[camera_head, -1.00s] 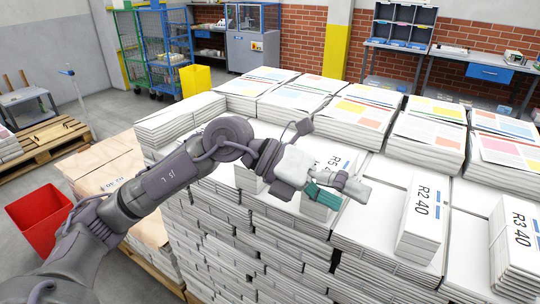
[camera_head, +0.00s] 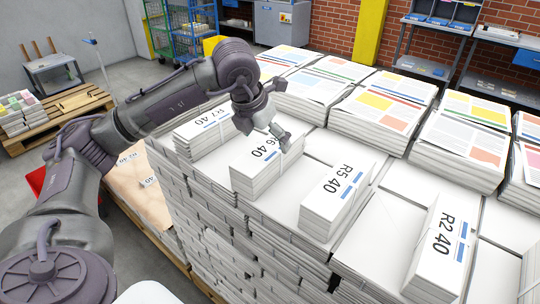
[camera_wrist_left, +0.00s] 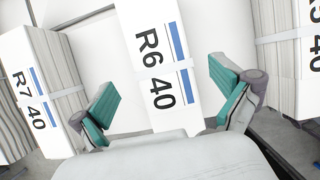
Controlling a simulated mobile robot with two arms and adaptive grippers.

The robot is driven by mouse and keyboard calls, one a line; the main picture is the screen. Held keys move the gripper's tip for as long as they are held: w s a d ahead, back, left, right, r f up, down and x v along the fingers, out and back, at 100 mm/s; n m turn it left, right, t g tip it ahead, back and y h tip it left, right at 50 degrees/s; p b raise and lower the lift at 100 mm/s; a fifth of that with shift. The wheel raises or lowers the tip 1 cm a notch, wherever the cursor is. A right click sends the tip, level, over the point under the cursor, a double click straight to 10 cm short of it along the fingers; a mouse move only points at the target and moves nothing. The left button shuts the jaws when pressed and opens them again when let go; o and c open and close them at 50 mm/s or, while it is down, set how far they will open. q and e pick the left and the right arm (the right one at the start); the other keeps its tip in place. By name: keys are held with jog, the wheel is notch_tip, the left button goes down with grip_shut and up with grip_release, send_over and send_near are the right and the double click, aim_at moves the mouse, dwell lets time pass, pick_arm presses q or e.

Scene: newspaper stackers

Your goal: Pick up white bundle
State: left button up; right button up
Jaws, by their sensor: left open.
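White bundles marked with R numbers lie in a row on the stack: R7 40 (camera_head: 203,137), R6 40 (camera_head: 262,170), R5 40 (camera_head: 330,205) and R2 40 (camera_head: 440,255). My left gripper (camera_head: 281,137) is over R6 40 and points down; it partly hides that bundle's label. In the left wrist view, my left gripper (camera_wrist_left: 168,103) is open, with teal pads on both sides of R6 40 (camera_wrist_left: 155,55). R7 40 (camera_wrist_left: 42,85) shows at the left there, R5 40 (camera_wrist_left: 290,50) at the right edge. I see no grip. My right gripper is not in view.
Printed newspaper stacks (camera_head: 375,105) stand behind the row of bundles. The tall white stack (camera_head: 235,245) drops off at its front side. A wooden pallet (camera_head: 55,115) with papers stands at the left. A yellow pillar (camera_head: 371,32) and workbench are at the back.

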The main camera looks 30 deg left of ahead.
aim_at(270, 146)
pick_arm(q)
jog(key=shift+p+x, duration=0.6)
jog(key=shift+x, duration=0.5)
jog(key=p+x, duration=0.1)
jog(key=x, duration=0.2)
jog(key=shift+s+d+f, duration=0.1)
jog(key=shift+d+f, duration=0.05)
jog(key=shift+f, duration=0.35)
jog(key=c, duration=1.7)
jog(key=shift+w+r, duration=0.1)
jog(key=shift+w, duration=0.15)
jog(key=shift+c, duration=1)
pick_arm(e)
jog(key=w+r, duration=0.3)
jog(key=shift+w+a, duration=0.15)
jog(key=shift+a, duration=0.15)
pick_arm(q)
jog(key=shift+r, duration=0.15)
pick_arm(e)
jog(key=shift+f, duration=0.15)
